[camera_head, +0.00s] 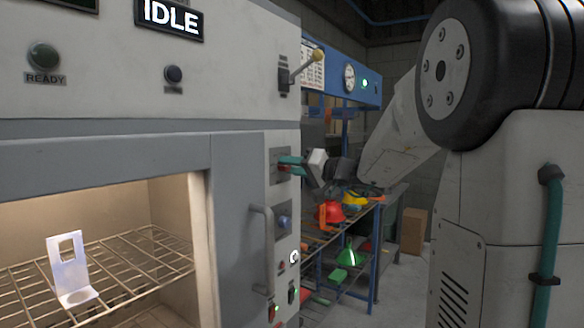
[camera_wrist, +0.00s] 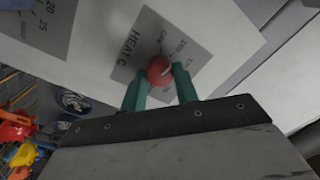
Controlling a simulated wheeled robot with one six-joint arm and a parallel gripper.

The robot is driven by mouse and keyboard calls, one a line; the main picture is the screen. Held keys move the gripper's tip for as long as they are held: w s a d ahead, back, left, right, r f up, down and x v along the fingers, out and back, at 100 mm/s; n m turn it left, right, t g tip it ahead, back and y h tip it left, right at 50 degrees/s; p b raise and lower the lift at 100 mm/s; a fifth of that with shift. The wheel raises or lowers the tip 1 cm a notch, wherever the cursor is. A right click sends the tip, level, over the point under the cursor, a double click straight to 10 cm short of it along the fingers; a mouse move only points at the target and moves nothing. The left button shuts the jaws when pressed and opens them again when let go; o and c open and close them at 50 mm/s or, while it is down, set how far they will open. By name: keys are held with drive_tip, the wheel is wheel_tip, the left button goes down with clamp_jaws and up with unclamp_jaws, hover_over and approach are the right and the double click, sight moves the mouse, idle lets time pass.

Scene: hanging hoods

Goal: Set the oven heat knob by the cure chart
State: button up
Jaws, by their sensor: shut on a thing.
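The red heat knob (camera_wrist: 159,69) sits on a grey dial plate (camera_wrist: 133,56) marked "HEAT C" in the wrist view. A pale line shows on the knob, but the figures around it are too small to read surely. The teal fingers of my gripper (camera_wrist: 160,84) are shut on the knob from both sides. In the head view my gripper (camera_head: 290,162) reaches the upper plate on the oven's (camera_head: 235,215) right side and hides the knob. A white printed sheet (camera_head: 314,68), perhaps the cure chart, hangs behind the oven; its text is unreadable.
A blue knob (camera_head: 284,222) and a vertical handle (camera_head: 264,245) are below my gripper. A yellow-tipped lever (camera_head: 318,55) is above. The display (camera_head: 170,18) reads IDLE. A pale bracket (camera_head: 70,272) stands on the lit oven rack. A blue shelf holds red, yellow and green pieces.

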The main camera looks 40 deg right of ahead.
drive_tip(key=shift+f, duration=0.1)
drive_tip(key=o, duration=1)
drive_tip(key=v, duration=0.8)
